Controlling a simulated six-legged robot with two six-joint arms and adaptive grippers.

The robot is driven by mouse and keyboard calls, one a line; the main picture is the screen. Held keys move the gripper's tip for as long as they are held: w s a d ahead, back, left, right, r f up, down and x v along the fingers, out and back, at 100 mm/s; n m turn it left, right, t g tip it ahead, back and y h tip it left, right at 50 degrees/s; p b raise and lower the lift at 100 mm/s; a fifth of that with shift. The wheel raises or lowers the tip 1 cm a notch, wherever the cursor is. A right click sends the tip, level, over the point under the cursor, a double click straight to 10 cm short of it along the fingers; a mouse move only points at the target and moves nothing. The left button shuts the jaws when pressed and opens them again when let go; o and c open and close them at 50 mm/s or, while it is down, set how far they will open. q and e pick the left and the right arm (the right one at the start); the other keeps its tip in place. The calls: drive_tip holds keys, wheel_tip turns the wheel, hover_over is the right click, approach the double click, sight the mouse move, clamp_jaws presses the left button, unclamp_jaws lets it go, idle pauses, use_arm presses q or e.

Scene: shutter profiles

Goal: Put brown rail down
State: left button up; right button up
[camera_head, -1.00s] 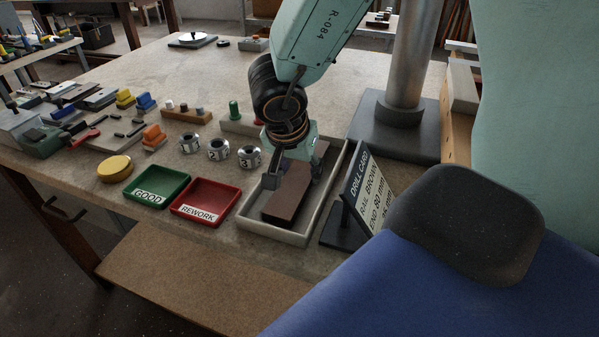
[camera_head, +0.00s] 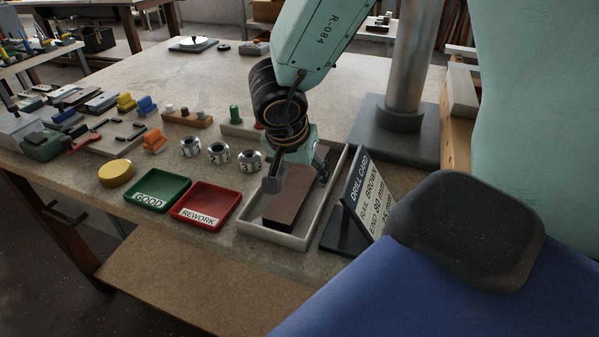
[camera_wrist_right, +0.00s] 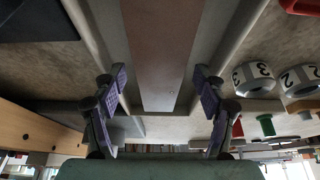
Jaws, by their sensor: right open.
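The brown rail (camera_head: 287,205) lies in the pale open-topped tray (camera_head: 302,239) near the table's front edge. In the right wrist view the rail (camera_wrist_right: 160,55) runs lengthwise between the two fingers, with a gap on each side. My right gripper (camera_head: 297,180) is over the far part of the rail and open, its fingers apart on either side of it; it also shows in the right wrist view (camera_wrist_right: 163,90). The rail's far end is partly hidden by the gripper in the head view. My left gripper is not in view.
A drill card (camera_head: 366,200) on a dark stand is right of the tray. The red REWORK tray (camera_head: 233,193) and green GOOD tray (camera_head: 183,186) are to the left. Numbered cylinders, including one marked 3 (camera_head: 249,161), stand behind them. A metal column (camera_head: 408,70) rises at the back right.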

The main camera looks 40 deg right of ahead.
drive_tip(key=p+v, duration=0.8)
drive_tip(key=v, duration=0.4)
drive_tip(key=shift+p, duration=0.3)
